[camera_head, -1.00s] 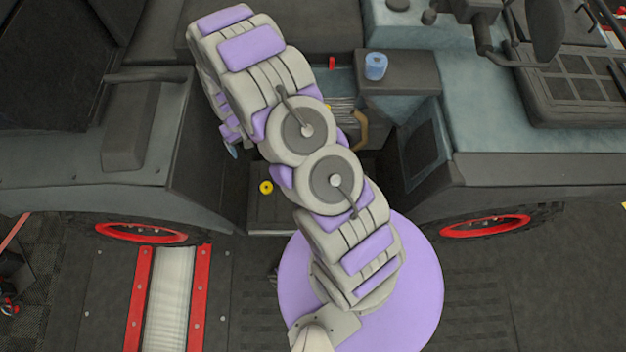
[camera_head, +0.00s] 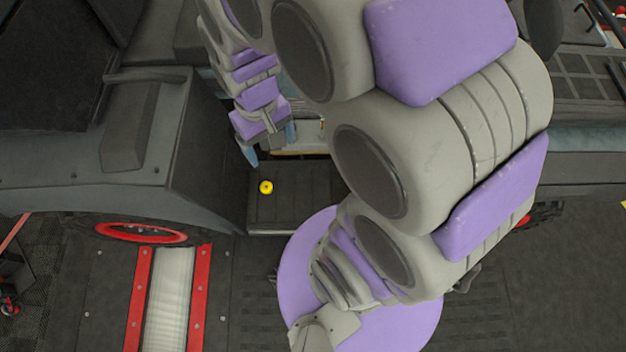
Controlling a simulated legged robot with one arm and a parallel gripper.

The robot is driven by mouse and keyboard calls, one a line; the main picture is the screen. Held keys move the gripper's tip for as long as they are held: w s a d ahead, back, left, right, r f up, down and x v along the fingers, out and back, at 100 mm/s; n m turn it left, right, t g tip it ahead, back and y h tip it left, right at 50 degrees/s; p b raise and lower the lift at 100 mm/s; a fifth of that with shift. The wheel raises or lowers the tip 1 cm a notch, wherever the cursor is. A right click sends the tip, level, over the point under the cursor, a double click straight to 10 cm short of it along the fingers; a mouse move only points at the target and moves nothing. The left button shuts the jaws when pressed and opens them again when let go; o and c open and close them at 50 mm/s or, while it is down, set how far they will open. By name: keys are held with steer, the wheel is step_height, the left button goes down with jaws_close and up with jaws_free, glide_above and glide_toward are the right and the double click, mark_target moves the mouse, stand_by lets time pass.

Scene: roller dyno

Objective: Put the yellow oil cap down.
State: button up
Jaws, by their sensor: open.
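The yellow oil cap (camera_head: 266,187) is a small round yellow piece with a dark centre. It lies on the dark flat step (camera_head: 300,208) of the vehicle, near the step's left side. My gripper (camera_head: 268,155) hangs above and behind the cap, at the step's back edge. It is apart from the cap and holds nothing that I can see.
My arm covers much of the centre and right. A dark fender with a red-rimmed wheel (camera_head: 141,233) stands left of the step. A roller with red rails (camera_head: 199,300) lies on the floor at front left. The step right of the cap is clear.

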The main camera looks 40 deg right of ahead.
steer(key=s+r, duration=0.4)
steer(key=s, duration=1)
steer(key=shift+s+d+r, duration=0.15)
steer(key=shift+s+d, duration=0.1)
